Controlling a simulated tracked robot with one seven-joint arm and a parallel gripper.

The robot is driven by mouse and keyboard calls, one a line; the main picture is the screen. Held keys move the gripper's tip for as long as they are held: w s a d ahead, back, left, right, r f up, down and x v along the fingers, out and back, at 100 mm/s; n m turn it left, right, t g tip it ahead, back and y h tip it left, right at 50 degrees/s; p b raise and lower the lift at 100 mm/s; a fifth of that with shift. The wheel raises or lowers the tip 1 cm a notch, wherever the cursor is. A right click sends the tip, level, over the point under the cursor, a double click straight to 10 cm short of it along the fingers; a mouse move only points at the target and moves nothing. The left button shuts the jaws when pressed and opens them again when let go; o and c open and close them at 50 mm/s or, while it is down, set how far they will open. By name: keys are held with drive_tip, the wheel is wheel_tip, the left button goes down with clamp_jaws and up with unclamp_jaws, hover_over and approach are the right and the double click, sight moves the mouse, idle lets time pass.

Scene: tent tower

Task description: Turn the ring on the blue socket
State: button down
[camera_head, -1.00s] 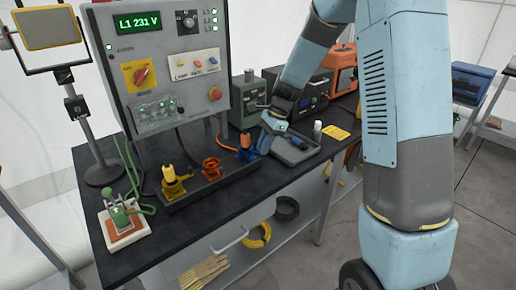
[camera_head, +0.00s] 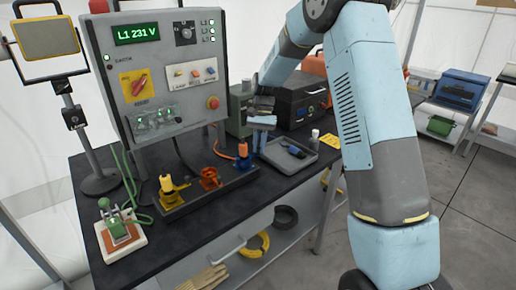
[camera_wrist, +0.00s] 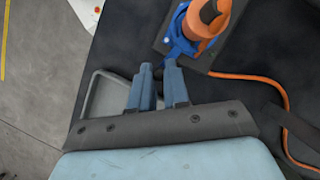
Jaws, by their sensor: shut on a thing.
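The blue socket (camera_head: 243,164) stands at the right end of the dark strip on the bench, with an orange plug (camera_head: 243,149) upright in it. In the wrist view the blue socket (camera_wrist: 178,25) and orange plug (camera_wrist: 203,22) are just beyond the fingertips. A blue arm reaches from the socket's ring (camera_wrist: 178,47) toward my gripper (camera_wrist: 158,70). My gripper is shut on a small dark end of this ring lever, mostly hidden between the fingertips. In the head view my gripper (camera_head: 258,142) is right beside the socket, pointing down.
A grey tray (camera_head: 308,163) holding a dark blue item is close right of my gripper. An orange socket (camera_head: 208,182) and a yellow socket (camera_head: 172,195) stand to the left. The panel (camera_head: 160,75) rises behind. An orange cable (camera_wrist: 275,85) curves beside the socket.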

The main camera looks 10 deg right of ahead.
drive_tip(key=shift+w+a+n+h, duration=0.4)
drive_tip(key=shift+w+n, duration=0.05)
drive_tip(key=shift+n, duration=0.45)
drive_tip(key=c, duration=1.1)
unclamp_jaws()
drive_tip(key=a+v, duration=0.1)
drive_tip(key=v, duration=1.2)
drive_tip(key=shift+w+d+r, duration=0.2)
drive_tip(key=shift+d+r, duration=0.1)
drive_tip(key=shift+d, duration=0.2)
